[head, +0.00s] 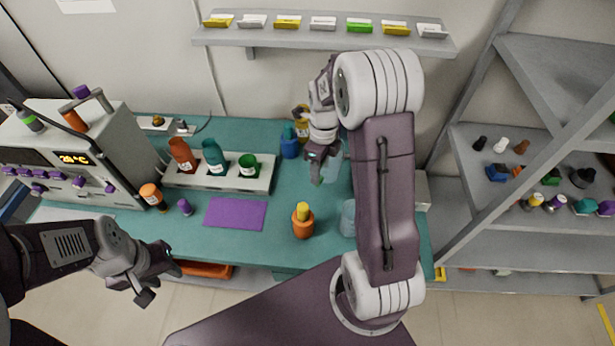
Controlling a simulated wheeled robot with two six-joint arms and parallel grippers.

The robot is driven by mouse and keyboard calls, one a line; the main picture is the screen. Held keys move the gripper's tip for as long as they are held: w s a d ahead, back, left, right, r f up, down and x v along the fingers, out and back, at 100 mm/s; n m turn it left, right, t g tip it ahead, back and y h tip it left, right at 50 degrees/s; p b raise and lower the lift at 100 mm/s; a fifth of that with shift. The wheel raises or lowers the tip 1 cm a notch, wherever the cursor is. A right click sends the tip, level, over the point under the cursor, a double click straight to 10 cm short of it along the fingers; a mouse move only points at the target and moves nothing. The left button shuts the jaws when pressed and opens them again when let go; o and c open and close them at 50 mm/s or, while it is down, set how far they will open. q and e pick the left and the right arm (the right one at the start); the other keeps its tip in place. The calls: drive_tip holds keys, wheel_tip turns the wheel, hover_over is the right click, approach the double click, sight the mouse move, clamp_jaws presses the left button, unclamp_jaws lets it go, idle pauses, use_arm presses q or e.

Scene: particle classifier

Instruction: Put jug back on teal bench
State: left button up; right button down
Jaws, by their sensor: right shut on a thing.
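The teal bench (268,246) runs across the middle of the view. My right gripper (320,170) is over the back right part of the bench and is shut on a pale, see-through thing, apparently the jug (332,169). The gripper and arm cover much of it, and I cannot tell whether its base touches the bench. A second pale blue container (347,219) stands on the bench to the front right, partly hidden by my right arm. My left gripper (158,283) is open and empty in front of the bench's front left edge.
An orange bottle (303,222) stands near the bench's front middle, beside a purple mat (236,213). A white rack (262,184) holds several bottles. A blue bottle (289,146) stands behind. A machine (115,130) is left; grey shelves (480,222) are right.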

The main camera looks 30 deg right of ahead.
drive_tip(key=w+a+f, duration=0.1)
drive_tip(key=f, duration=0.1)
drive_tip(key=w+f, duration=0.1)
drive_tip(key=f, duration=0.1)
drive_tip(key=w+a+f, duration=0.1)
drive_tip(key=f, duration=0.1)
drive_tip(key=shift+w+a+f, duration=0.2)
drive_tip(key=shift+a+f, duration=0.1)
drive_tip(key=shift+s+f, duration=0.1)
drive_tip(key=c, duration=0.7)
unclamp_jaws()
drive_tip(key=shift+o, duration=0.2)
